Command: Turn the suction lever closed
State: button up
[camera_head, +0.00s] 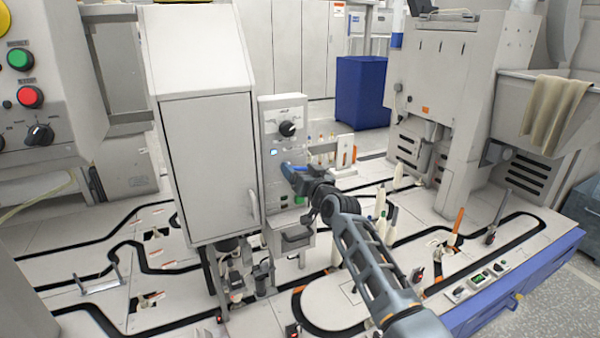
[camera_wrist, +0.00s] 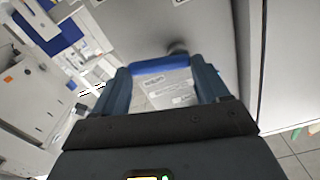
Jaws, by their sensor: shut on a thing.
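The suction lever has a blue handle (camera_head: 292,167) and sits on the front of the narrow grey control panel (camera_head: 270,112), beside the tall cabinet. In the head view my arm reaches in from the lower right, and my gripper (camera_head: 296,177) is at the lever and hides part of it. In the wrist view the blue handle (camera_wrist: 165,65) lies across the gap between the two fingers of my gripper (camera_wrist: 164,78), which is shut on it. A panel with printed labels shows behind the handle. The lever's pivot is not clear to see.
A black knob (camera_head: 287,129) is above the lever on the panel, and a green button (camera_head: 299,200) is below it. The cabinet door (camera_head: 208,165) stands close on the left. Upright bobbins (camera_head: 390,222) stand on the track table, close to my forearm.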

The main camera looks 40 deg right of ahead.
jog(key=shift+w+a+f+m+p, duration=0.1)
jog(key=shift+a+f+m, duration=0.25)
jog(key=shift+m, duration=2.2)
jog(key=shift+w+a+f+m+p, duration=0.15)
jog(key=shift+f+m, duration=0.35)
jog(key=shift+m, duration=2)
jog(key=shift+s+a+f+m+p, duration=0.1)
jog(key=shift+a+f+m, duration=0.3)
jog(key=shift+m, duration=2.15)
jog(key=shift+d+f, duration=0.1)
jog(key=o, duration=1.1)
jog(key=shift+c, duration=0.2)
